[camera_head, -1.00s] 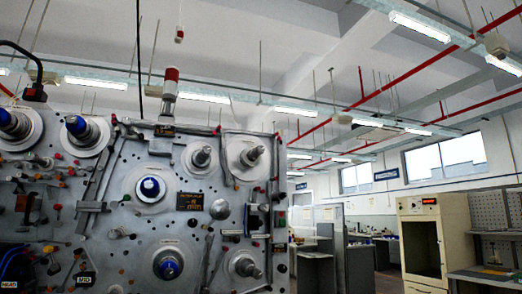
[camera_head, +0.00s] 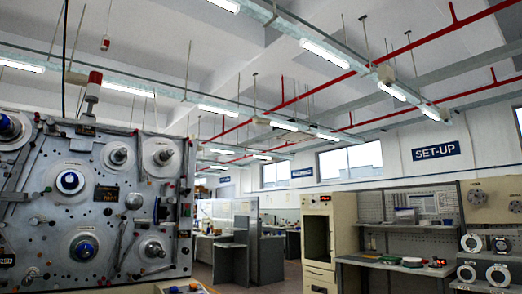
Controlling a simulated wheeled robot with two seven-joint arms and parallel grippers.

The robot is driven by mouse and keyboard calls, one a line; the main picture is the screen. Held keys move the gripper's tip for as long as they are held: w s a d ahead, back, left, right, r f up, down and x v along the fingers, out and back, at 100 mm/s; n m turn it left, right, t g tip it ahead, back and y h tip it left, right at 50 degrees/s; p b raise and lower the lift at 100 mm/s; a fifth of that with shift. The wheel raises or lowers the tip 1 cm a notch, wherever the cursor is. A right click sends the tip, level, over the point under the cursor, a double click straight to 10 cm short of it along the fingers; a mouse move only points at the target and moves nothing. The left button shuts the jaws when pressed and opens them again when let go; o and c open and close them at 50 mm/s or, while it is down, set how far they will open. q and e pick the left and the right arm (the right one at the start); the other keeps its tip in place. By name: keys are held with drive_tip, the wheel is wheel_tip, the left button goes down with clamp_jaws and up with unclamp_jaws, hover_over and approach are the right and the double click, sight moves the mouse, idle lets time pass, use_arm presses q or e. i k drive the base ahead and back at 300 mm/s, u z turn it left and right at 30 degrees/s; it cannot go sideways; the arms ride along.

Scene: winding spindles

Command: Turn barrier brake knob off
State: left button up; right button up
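The winding machine's grey panel (camera_head: 110,225) fills the left of the head view. Neither of my grippers is in view.
A beige cabinet (camera_head: 317,240) stands right of centre, beside a workbench (camera_head: 395,266) with a pegboard. Grey partitions (camera_head: 246,240) stand behind the machine.

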sight(171, 152)
drive_tip(key=z, duration=3.65)
drive_tip(key=i, duration=0.1)
drive_tip(key=u, duration=3.35)
drive_tip(key=i, duration=1.25)
drive_tip(key=u, duration=1.1)
